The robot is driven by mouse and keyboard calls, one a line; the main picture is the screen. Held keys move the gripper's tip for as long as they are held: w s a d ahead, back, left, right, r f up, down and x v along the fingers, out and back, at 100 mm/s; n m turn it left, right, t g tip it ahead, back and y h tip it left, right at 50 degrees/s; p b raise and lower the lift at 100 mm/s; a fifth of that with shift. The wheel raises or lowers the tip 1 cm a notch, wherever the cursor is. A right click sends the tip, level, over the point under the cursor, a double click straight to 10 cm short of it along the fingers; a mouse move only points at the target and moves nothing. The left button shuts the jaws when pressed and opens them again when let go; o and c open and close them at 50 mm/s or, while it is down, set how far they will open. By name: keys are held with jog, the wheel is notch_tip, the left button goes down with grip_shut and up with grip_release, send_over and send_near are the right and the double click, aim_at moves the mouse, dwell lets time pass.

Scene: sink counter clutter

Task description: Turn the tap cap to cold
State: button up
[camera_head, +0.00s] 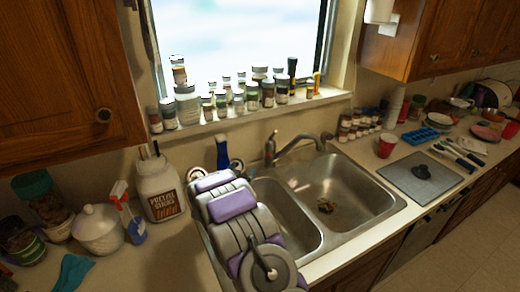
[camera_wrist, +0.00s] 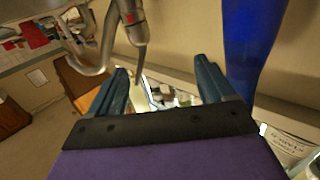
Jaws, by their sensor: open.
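The tap (camera_head: 290,148) stands behind the double sink, its spout reaching right over the basins. Its cap (camera_head: 270,148) is on the left of the tap body in the head view. In the wrist view the tap cap (camera_wrist: 128,12) shows a small red mark, with a slim lever (camera_wrist: 141,58) hanging from it. My gripper (camera_wrist: 163,68) is open and empty, with two dark teal fingers. The cap lies beyond the fingertips, up and left of the gap, and no contact shows. In the head view my arm hides the fingers.
A blue bottle (camera_wrist: 250,45) stands close beside the right finger; it also shows in the head view (camera_head: 221,152). Several jars (camera_head: 252,96) line the window sill. A pretzel jar (camera_head: 158,188) stands left of the sink. The right basin (camera_head: 330,185) holds a small item.

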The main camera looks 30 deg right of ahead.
jog(key=s+d+f+h, duration=0.1)
jog(key=d, duration=0.5)
send_near(268, 148)
jog(key=shift+m+g, duration=0.3)
jog(key=shift+m, duration=0.1)
jog(key=b+x, duration=0.1)
jog(key=x, duration=0.7)
jog(key=shift+s+d+f+b, duration=0.1)
jog(key=shift+b, duration=0.2)
jog(key=shift+w+r, duration=0.25)
jog(key=shift+w, duration=0.35)
jog(key=shift+w+d+f, duration=0.1)
jog(key=shift+w+d, duration=0.1)
jog(key=shift+d, duration=0.75)
jog(key=shift+a, duration=0.3)
jog(key=c, duration=1.1)
